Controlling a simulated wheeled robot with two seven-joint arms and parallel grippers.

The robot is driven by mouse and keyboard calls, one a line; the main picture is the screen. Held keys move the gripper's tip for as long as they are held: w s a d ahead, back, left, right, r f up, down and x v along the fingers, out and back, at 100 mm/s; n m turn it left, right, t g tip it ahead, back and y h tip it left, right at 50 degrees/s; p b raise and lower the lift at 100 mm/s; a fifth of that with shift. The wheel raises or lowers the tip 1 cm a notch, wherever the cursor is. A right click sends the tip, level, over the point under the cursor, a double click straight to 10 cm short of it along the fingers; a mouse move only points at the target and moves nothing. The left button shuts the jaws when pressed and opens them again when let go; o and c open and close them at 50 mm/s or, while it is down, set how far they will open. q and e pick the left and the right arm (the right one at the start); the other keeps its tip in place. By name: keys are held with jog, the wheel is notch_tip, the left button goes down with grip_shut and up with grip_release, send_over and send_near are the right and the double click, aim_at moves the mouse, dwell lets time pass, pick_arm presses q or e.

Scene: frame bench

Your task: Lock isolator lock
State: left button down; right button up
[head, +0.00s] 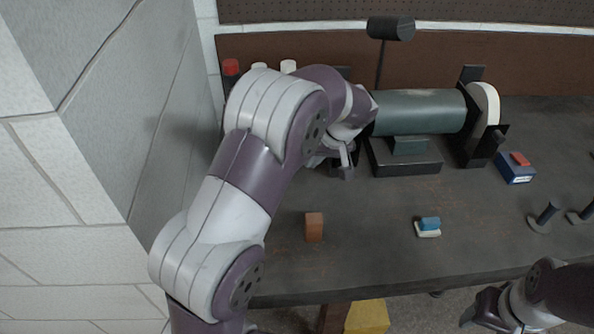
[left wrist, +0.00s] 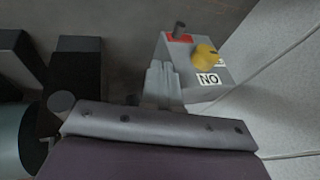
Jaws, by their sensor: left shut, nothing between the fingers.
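In the left wrist view a grey box (left wrist: 210,85) stands near the wall, with a red patch, a short dark handle (left wrist: 180,32) on it, a yellow rounded knob-like piece (left wrist: 205,56) and a white label reading "NO". I cannot tell whether the yellow piece is the lock. My left gripper (head: 343,167) is shut and empty; its fingers (left wrist: 161,84) show in the left wrist view just left of the box, overlapping its edge in the picture. Whether they touch it I cannot tell. The box does not show in the head view. My right arm's end (head: 490,310) shows at the lower right, its fingers unclear.
A green cylinder machine (head: 418,112) with a pale wheel stands on the dark bench (head: 370,240), right of my left gripper. An orange-brown block (head: 314,227), a blue-topped block (head: 429,224) and a blue box (head: 515,170) lie on it. The wall (head: 130,120) is at left.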

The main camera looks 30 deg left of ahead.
pick_arm(q)
jog(key=x, duration=0.9)
jog(key=s+a+f, duration=0.1)
jog(key=a+f, duration=0.1)
jog(key=shift+s+a+f, duration=0.2)
jog(key=shift+s+a, duration=0.1)
jog(key=shift+s, duration=0.05)
jog(key=shift+f, duration=0.15)
